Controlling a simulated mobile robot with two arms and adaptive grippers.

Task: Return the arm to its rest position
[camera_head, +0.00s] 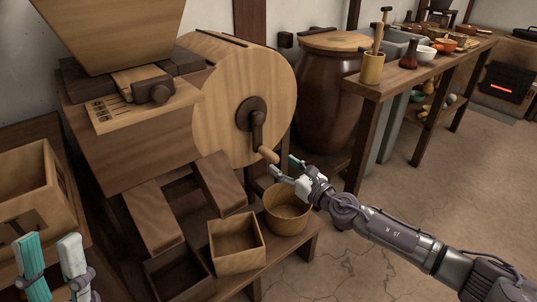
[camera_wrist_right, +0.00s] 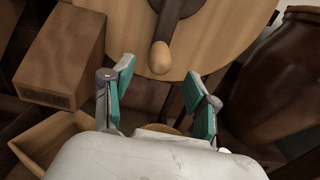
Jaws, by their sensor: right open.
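My right gripper (camera_head: 284,172) is open and empty in the head view, just below and right of the crank handle's wooden knob (camera_head: 268,155) and above the round wooden tub (camera_head: 287,212). In the right wrist view its two teal-padded fingers (camera_wrist_right: 160,98) stand apart, with the knob (camera_wrist_right: 160,57) ahead beyond them and nothing between the pads. My left gripper (camera_head: 52,268) is at the lower left of the head view. Its two teal-padded fingers stand apart with nothing seen between them.
The quern's round wooden drum (camera_head: 240,100) with its dark crank (camera_head: 252,118) stands close ahead. A square wooden box (camera_head: 236,243) sits beside the tub. A large lidded brown jar (camera_head: 328,100) and a long table (camera_head: 400,82) stand to the right. The floor (camera_head: 400,200) at right is clear.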

